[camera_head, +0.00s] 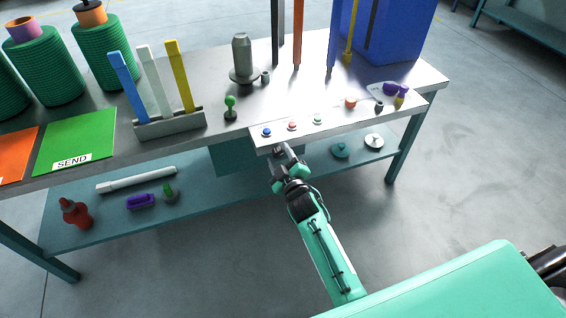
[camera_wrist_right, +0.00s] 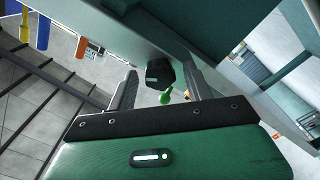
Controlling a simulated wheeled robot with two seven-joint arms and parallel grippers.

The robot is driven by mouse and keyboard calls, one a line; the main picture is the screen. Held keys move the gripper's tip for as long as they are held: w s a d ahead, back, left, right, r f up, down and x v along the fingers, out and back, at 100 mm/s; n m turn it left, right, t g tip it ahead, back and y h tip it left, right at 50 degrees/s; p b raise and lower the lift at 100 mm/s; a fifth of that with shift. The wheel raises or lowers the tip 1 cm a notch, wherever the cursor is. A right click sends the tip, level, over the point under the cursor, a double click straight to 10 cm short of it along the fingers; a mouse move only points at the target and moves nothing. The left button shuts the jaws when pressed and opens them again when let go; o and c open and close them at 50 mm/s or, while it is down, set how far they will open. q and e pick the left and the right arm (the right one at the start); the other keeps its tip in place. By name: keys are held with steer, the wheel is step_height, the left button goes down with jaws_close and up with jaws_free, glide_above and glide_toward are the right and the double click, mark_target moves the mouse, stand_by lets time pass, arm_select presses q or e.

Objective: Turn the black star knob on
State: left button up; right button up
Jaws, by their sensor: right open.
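A black faceted knob (camera_wrist_right: 160,72) shows in the right wrist view, at the underside or front face of the bench edge. I take it for the star knob. It sits between and beyond the fingers of my right gripper (camera_wrist_right: 158,80), which is open; I cannot tell whether they touch it. In the head view my right gripper (camera_head: 285,160) is at the front edge of the white control panel (camera_head: 335,123), and it hides the knob there. My left gripper is not in view.
The panel carries blue (camera_head: 267,132), red (camera_head: 292,126) and green (camera_head: 317,119) buttons and an orange knob (camera_head: 350,102). A green ball lever (camera_head: 230,104) stands left of it. A lower shelf (camera_head: 230,200) holds several small items. Open floor lies in front.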

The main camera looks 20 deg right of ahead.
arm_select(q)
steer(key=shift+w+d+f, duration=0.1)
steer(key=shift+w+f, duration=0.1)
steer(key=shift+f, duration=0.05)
arm_select(e)
steer(key=s, duration=1.3)
steer(key=shift+s+d, duration=0.25)
steer(key=shift+s, duration=0.15)
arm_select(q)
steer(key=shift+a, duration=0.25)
